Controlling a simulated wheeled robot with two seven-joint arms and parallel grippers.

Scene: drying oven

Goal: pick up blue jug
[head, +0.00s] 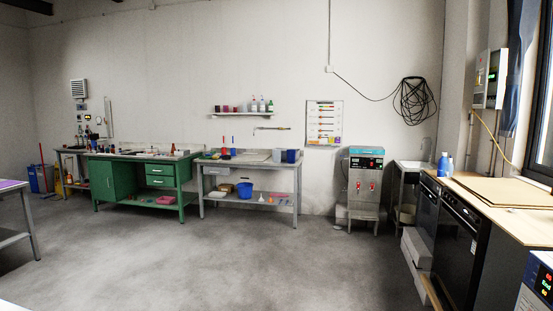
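A small blue jug-like container (446,166) stands upright at the far end of the wooden counter on the right, close to the sink. It is small and far off in the head view, so its handle and lid cannot be made out. A blue bucket (244,191) sits on the lower shelf of the grey workbench (218,163) at the back wall. Neither of my grippers shows in the head view.
The wooden counter (483,193) runs along the right wall with black oven fronts (457,232) below. White boxes (416,248) lie on the floor before it. A green desk (125,184) stands left. The middle floor is clear.

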